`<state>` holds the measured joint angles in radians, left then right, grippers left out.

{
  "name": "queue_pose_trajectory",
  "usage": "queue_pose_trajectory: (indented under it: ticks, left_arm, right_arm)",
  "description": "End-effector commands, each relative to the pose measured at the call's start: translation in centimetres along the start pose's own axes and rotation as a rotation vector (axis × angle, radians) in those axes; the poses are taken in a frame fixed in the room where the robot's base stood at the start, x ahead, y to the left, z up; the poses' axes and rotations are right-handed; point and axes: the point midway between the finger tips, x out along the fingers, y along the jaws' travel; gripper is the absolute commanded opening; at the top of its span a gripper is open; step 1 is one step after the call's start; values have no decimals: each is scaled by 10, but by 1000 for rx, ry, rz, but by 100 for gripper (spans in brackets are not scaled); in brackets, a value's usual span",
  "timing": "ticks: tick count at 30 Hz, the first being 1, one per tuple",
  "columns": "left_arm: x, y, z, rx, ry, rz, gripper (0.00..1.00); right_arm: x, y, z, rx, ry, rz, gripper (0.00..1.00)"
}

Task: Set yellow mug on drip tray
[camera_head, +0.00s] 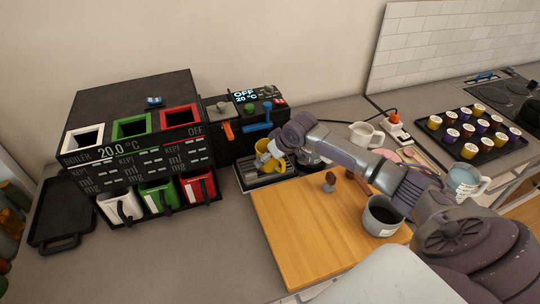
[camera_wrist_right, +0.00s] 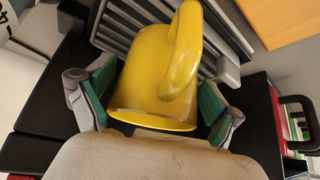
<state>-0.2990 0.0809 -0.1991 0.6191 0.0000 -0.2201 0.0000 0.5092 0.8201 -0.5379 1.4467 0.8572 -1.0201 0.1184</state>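The yellow mug (camera_head: 272,165) is at the drip tray (camera_head: 246,184) in front of the small black coffee machine. The slatted grille of the drip tray (camera_wrist_right: 117,22) shows right behind the mug. I cannot tell whether the mug's base touches the grille. My right gripper (camera_head: 266,154) partly covers the mug in the head view. My left gripper is not in view.
A wooden board (camera_head: 300,245) lies in front of the tray, with a grey mug (camera_head: 381,216) at its right. The dispenser with white, green and red bins (camera_head: 135,145) stands left. A white mug (camera_head: 363,134) and a pod tray (camera_head: 490,150) are to the right.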

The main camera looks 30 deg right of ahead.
Motion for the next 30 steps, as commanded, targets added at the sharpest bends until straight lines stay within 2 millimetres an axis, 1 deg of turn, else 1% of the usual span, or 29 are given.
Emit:
queue_pose_trajectory:
  ticks: [10,14,17,24,27,30]
  left_arm:
    - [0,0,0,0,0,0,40]
    - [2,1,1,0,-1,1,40]
    - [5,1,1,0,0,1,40]
    - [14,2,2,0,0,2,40]
    - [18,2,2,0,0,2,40]
    - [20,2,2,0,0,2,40]
  right_arm:
    - [-1,0,-1,0,1,0,100]
    - [-10,0,-1,0,1,0,100]
    - [-26,1,-1,-3,2,1,100]
    - [-78,1,0,-2,2,3,100]
    - [-96,1,0,-3,1,3,100]
    - [-110,1,-1,0,1,1,100]
